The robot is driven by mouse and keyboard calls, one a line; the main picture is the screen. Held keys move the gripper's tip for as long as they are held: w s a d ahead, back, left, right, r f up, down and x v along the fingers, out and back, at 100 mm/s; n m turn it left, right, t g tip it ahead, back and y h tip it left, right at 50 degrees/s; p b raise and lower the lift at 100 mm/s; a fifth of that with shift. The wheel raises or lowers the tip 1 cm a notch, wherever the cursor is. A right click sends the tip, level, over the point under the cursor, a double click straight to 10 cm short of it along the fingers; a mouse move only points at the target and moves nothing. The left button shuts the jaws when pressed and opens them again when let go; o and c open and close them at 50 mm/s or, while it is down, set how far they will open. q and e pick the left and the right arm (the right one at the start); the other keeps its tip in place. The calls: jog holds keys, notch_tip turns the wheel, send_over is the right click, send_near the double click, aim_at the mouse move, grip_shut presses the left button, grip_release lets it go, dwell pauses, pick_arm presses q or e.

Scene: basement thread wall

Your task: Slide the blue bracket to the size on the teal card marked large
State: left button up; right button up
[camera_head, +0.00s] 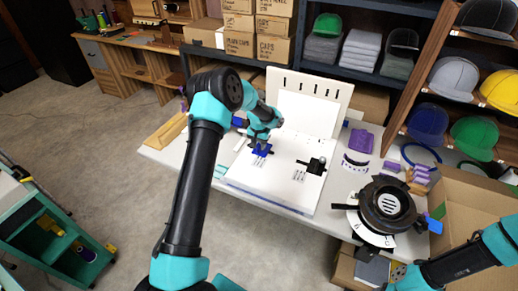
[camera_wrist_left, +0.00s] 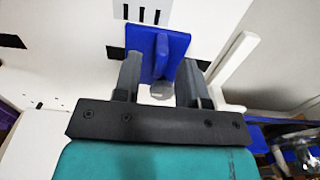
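The blue bracket (camera_head: 262,149) sits on the white board (camera_head: 250,178) on the table. In the left wrist view the bracket (camera_wrist_left: 177,43) is a blue plate with an upright fin. My left gripper (camera_head: 261,138) is down at the bracket in the head view. In the left wrist view its two grey fingers (camera_wrist_left: 159,82) are apart, one on each side of the fin, with gaps showing. A round grey piece lies between them below the fin. My right gripper is out of view; only part of that arm shows at bottom right.
A black fitting with a round knob (camera_head: 316,166) is on the board to the right. A white slotted panel (camera_head: 309,95) stands behind. A black round device (camera_head: 387,205), purple pieces (camera_head: 360,140) and an open cardboard box (camera_head: 462,205) are at the right.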

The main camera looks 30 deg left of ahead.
pick_arm(q)
jog(key=shift+f, duration=1.35)
jog(key=shift+c, duration=0.3)
grip_shut()
